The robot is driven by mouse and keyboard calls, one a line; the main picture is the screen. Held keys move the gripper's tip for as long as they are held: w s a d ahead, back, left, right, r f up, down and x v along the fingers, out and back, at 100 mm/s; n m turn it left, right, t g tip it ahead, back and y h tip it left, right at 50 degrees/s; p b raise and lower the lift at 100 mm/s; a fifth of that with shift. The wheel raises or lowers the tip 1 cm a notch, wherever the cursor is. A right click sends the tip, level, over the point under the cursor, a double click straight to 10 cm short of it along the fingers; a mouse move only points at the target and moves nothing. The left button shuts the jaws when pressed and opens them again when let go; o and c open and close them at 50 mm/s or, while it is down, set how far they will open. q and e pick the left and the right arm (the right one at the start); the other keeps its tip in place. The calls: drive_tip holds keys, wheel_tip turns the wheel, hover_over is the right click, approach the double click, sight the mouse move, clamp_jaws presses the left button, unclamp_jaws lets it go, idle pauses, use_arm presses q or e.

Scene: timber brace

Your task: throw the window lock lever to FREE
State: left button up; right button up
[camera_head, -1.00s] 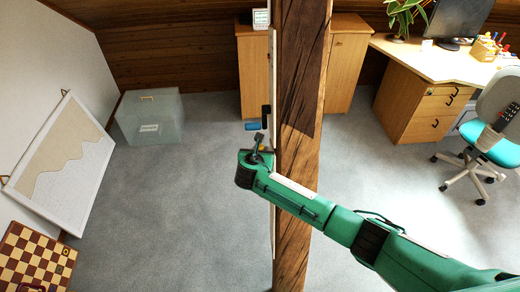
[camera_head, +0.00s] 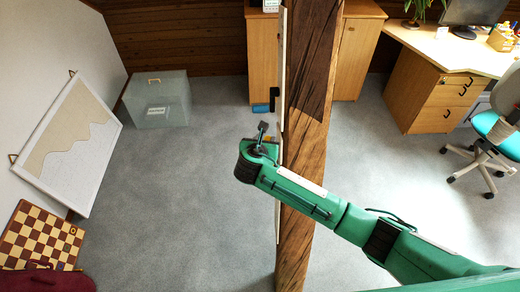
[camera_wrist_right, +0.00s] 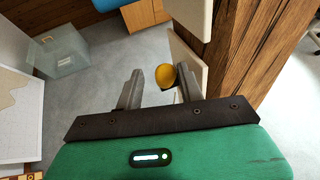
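A yellow rounded knob (camera_wrist_right: 165,76) shows between the fingertips of my right gripper (camera_wrist_right: 158,86) in the right wrist view, nearer the right finger. I cannot tell whether they touch. A bit of yellow also shows by the right gripper (camera_head: 263,132) in the head view. The right fingers stand apart, beside a pale upright board (camera_head: 280,125) on the timber post. A black bracket (camera_head: 274,98) and a blue piece (camera_head: 260,107) sit on the board's left side, above the gripper. No lock lettering is readable. My left gripper is out of view.
The timber post (camera_head: 308,120) stands right behind the board. Wooden cabinets (camera_head: 360,55), a desk (camera_head: 430,85) and a chair (camera_head: 495,130) are beyond. A translucent box (camera_head: 157,98), a leaning framed picture (camera_head: 70,145) and a chessboard (camera_head: 38,238) are at left. Grey floor between is clear.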

drive_tip(key=b+v, duration=0.1)
drive_tip(key=v, duration=0.6)
drive_tip(key=shift+s+a, duration=0.15)
drive_tip(key=shift+a, duration=0.05)
drive_tip(key=shift+r, duration=0.15)
